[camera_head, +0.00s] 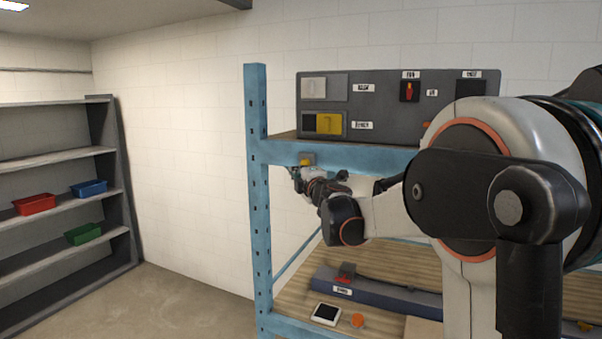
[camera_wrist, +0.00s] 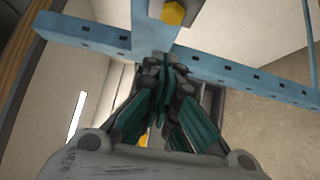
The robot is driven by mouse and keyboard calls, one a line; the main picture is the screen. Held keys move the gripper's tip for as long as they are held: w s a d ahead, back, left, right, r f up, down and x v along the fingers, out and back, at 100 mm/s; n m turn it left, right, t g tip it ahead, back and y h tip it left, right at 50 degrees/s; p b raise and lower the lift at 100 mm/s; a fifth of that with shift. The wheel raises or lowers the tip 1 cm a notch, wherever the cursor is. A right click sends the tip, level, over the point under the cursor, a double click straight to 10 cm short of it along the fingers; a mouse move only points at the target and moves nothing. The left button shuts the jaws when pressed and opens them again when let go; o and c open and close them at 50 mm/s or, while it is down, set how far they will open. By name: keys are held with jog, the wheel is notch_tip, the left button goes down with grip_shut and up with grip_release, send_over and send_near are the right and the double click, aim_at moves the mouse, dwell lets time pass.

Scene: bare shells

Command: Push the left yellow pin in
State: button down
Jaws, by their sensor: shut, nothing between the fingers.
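A yellow pin (camera_head: 306,160) sits at the left end of the blue shelf beam, close to the blue upright. In the wrist view a yellow pin head (camera_wrist: 173,13) shows at the top edge, partly cut off, on the blue rack. My gripper (camera_head: 296,174) is just below and left of the pin in the head view. In the wrist view its teal fingers (camera_wrist: 165,68) are shut with nothing between them, their tips near the blue beam and below the pin head. I cannot tell whether the tips touch the rack.
A grey panel (camera_head: 385,88) with labelled switches and a yellow slider (camera_head: 329,124) stands on the upper shelf. The blue upright (camera_head: 257,200) is left of my gripper. A wooden lower shelf (camera_head: 378,262) holds a dark blue unit. Floor at left is clear.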

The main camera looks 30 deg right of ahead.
jog(key=s+b, duration=0.1)
jog(key=s, duration=0.5)
jog(key=shift+s+a+f, duration=0.35)
jog(key=shift+f, duration=0.05)
jog(key=shift+s+r, duration=0.1)
jog(key=shift+s, duration=0.05)
